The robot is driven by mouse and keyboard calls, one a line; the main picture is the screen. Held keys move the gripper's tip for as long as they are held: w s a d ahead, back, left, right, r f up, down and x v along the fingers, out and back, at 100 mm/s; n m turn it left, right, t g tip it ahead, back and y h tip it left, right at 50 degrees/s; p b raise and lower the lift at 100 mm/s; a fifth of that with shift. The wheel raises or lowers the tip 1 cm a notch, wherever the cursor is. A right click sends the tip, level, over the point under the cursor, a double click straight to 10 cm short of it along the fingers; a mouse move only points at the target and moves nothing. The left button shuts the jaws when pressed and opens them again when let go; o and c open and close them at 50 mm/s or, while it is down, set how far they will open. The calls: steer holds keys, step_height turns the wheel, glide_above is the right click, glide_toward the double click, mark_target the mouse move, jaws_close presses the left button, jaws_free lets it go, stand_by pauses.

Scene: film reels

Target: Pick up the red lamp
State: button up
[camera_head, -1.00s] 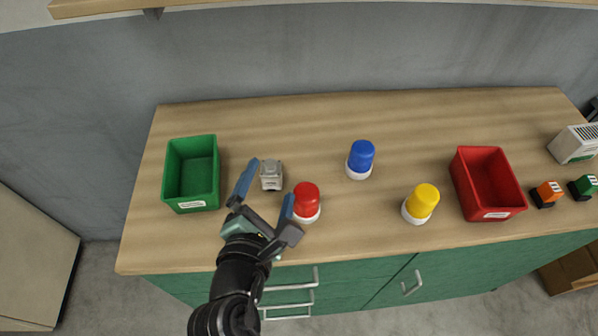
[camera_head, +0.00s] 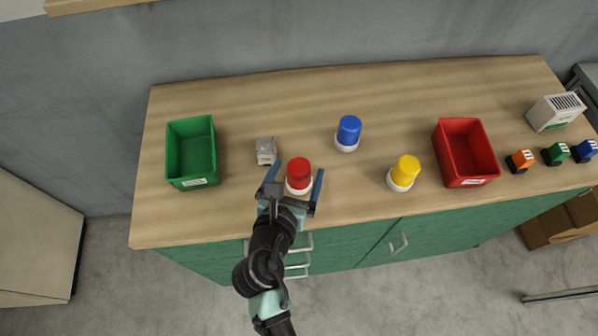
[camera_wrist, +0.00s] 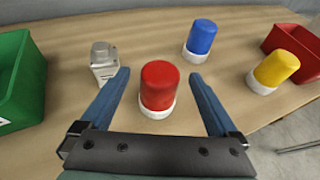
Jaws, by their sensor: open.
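The red lamp (camera_head: 299,173) has a red dome on a white base and stands upright near the front edge of the counter. My gripper (camera_head: 294,183) is open, with one blue finger on each side of the lamp in the head view. In the wrist view the red lamp (camera_wrist: 158,86) stands upright between and a little beyond the open fingers (camera_wrist: 160,84), with a gap on both sides. Nothing is held.
A small grey device (camera_head: 266,151) stands just left of the lamp, near my left finger. A blue lamp (camera_head: 348,134) and a yellow lamp (camera_head: 403,173) stand to the right. A green bin (camera_head: 174,160) is at left, a red bin (camera_head: 447,158) at right. Counter (camera_head: 240,100) behind is clear.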

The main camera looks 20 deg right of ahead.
mark_target(302, 160)
steer(key=x, duration=0.5)
steer(key=shift+r, duration=0.1)
jaws_close()
stand_by(0.4)
